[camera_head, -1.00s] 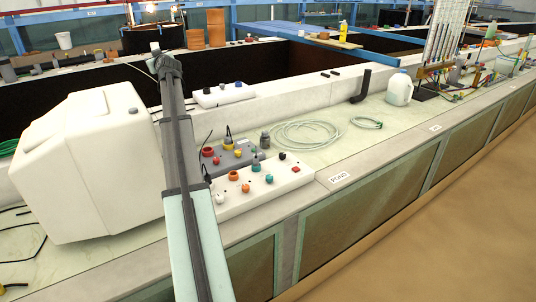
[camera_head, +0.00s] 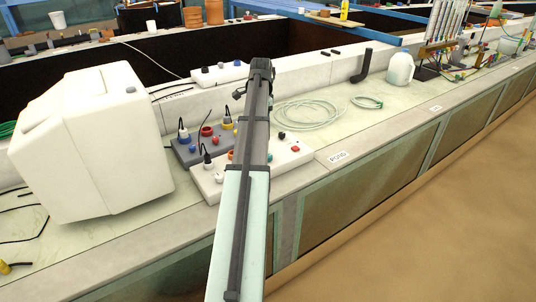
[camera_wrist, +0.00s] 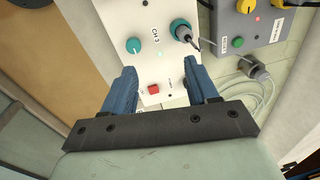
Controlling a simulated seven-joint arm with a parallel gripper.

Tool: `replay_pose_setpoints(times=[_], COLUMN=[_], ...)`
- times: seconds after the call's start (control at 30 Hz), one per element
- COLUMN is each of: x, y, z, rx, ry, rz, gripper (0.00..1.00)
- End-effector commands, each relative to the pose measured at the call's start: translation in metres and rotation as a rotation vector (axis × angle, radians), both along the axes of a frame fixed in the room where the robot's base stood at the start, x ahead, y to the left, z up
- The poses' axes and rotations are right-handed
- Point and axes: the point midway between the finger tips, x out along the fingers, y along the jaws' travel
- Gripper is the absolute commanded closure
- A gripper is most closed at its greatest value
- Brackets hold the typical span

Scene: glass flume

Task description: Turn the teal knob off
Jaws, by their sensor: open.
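In the wrist view a round teal knob (camera_wrist: 134,45) with a small white mark sits on a white control box (camera_wrist: 149,20) labelled CH 3. A second teal ring (camera_wrist: 180,29) has a grey plug and cable in it. A red switch (camera_wrist: 153,89) and a lit green lamp (camera_wrist: 161,54) are on the same face. My gripper (camera_wrist: 160,72) is open and empty, with its blue fingers either side of the red switch and the teal knob beyond the left fingertip. In the head view my arm hides the middle of the white box (camera_head: 207,186) and I cannot make out the gripper.
A grey control box (camera_wrist: 237,30) with yellow and green buttons stands beside the white one, with a cable plug (camera_wrist: 260,72) near it.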

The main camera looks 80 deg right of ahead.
Motion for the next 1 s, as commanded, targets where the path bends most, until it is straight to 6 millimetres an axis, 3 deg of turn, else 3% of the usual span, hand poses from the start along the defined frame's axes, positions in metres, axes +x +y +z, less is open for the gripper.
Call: replay_pose_setpoints(times=[0.1,0.23,0.47,1.0], x=[-0.025,-0.035,-0.036,-0.035], y=[0.015,0.021,0.022,0.022], z=[-0.005,-0.009,-0.031,-0.118], rx=[0.072,0.106,0.111,0.108], ry=[0.031,0.049,0.051,0.049], rz=[-0.125,-0.184,-0.191,-0.187], gripper=[0.42,0.42,0.42,0.42])
